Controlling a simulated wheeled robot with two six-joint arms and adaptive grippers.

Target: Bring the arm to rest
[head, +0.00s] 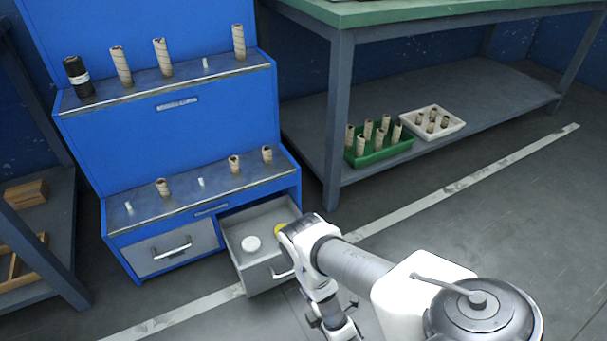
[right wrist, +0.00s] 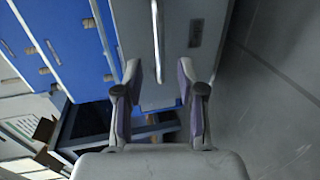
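My right arm comes in from the lower right in the head view. Its gripper (head: 335,318) hangs low in front of the pulled-out grey drawer (head: 262,279). In the right wrist view the right gripper (right wrist: 158,75) has its two fingers spread, with nothing held between them. A grey drawer front (right wrist: 198,20) with a bar handle (right wrist: 157,45) lies beyond the fingertips, and the handle looks clear of both fingers. My left gripper is not in view.
The open drawer holds a white round piece (head: 251,244) and a yellow one (head: 280,228). Cardboard rolls stand on the blue cabinet (head: 180,123). A green tray (head: 376,157) and a white tray (head: 441,133) of rolls sit on the bench's lower shelf. The right-hand floor is clear.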

